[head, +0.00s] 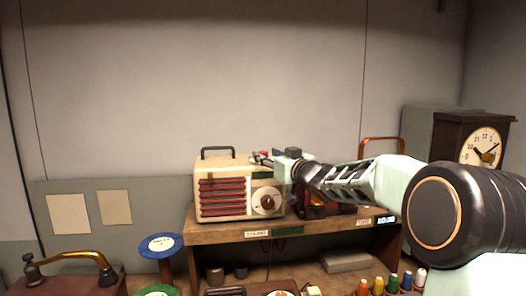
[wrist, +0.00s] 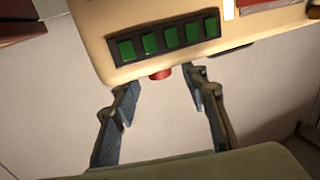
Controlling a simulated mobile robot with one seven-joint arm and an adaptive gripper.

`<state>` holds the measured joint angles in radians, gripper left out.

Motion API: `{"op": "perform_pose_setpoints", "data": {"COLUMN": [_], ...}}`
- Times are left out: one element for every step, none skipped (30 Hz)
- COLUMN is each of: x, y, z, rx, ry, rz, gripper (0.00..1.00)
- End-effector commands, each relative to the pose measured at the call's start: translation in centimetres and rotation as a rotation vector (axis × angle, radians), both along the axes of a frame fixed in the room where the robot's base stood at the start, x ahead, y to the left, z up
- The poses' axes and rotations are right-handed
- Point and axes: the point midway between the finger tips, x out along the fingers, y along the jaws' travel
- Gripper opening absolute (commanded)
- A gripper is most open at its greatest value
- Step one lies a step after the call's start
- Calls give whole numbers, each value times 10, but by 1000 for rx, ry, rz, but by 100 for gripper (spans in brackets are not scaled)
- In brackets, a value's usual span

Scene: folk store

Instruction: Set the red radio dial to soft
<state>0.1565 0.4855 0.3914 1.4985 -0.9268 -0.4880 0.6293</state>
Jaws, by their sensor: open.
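A cream radio (head: 241,167) with a red slatted grille stands on the wooden shelf, with a dark round dial (head: 267,202) on a pale plate at its lower right front. The dial's markings are too small to read. My gripper (head: 264,158) is by the radio's upper right, in front of part of it. In the wrist view the open fingers of my gripper (wrist: 160,84) are on either side of a small red part (wrist: 160,74) at the edge of a cream body (wrist: 98,32) with several green keys. I cannot tell whether they touch it.
The wooden shelf (head: 228,233) carries a dark red object (head: 317,210) half hidden behind my arm. A clock (head: 482,148) stands at the right. Blue (head: 160,245) and green (head: 157,291) spools are at the lower left; several coloured thread spools (head: 378,286) are at the lower right.

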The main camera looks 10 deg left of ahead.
Motion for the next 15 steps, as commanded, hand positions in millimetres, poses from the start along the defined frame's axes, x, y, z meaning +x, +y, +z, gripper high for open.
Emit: {"op": "perform_pose_setpoints", "data": {"x": [6, 9, 14, 16, 19, 21, 23, 24, 26, 27, 28, 28, 29, 29, 29], "y": [5, 8, 9, 11, 12, 15, 16, 17, 18, 18, 18, 19, 19, 19, 19], "z": [1, 1, 1, 1, 1, 1, 1, 0, 0, 0, 0, 0, 0, 0, 0], "rx": [1, 1, 1, -1, -1, -1, -1, -1, -1, -2, -2, -2, -2, -2, -2], "ry": [1, 1, -1, 1, 1, -1, -1, 0, -1, -1, -1, -1, -1, -1, -1], "rz": [2, 2, 1, 1, 1, 1, 1, 1, 1, 1, 0, 0, 0, 0, 0], "gripper": [41, 41, 41, 41, 41, 41, 41, 41, 41, 41, 41, 41, 41, 41, 41]}}
